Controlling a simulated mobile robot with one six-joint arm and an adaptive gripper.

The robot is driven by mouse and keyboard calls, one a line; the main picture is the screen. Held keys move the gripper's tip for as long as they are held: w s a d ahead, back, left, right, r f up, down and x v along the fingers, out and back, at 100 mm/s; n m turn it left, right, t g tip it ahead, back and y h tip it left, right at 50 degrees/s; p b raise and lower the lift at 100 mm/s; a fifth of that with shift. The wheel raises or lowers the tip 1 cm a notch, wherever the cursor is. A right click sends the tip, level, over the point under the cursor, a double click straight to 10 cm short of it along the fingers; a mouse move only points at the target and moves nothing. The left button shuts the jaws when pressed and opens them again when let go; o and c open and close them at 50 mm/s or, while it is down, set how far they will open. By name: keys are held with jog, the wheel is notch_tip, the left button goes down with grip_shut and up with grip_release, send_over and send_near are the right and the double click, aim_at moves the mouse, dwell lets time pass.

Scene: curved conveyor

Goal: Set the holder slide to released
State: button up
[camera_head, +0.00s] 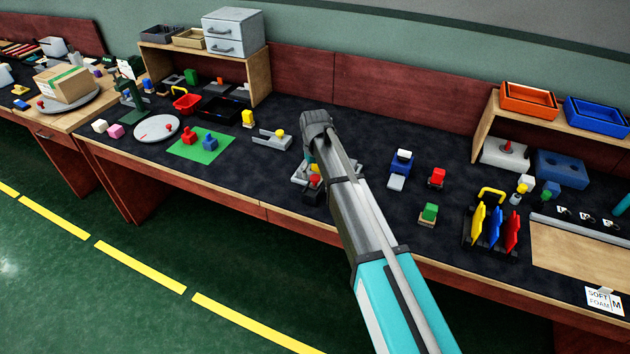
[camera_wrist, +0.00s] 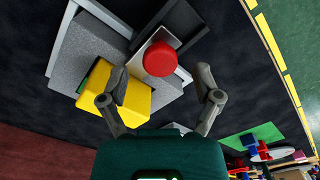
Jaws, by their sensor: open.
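In the wrist view a grey holder fixture (camera_wrist: 92,48) lies below my gripper (camera_wrist: 162,98). A round red knob (camera_wrist: 160,58) sits on a light grey slide piece (camera_wrist: 140,68) running between dark rails. A yellow block (camera_wrist: 125,98) with a green edge is beside the knob, toward the left finger. My gripper is open. Its fingers stand apart either side of the knob, the left one over the yellow block; contact cannot be told. In the head view my arm hides much of the fixture; the red knob (camera_head: 314,180) shows beside it.
To the left are a grey bracket with a yellow knob (camera_head: 272,138) and a green mat (camera_head: 200,150) with red and blue pieces.

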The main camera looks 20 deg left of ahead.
jog(key=shift+f+b, duration=0.5)
jog(key=shift+f, duration=0.25)
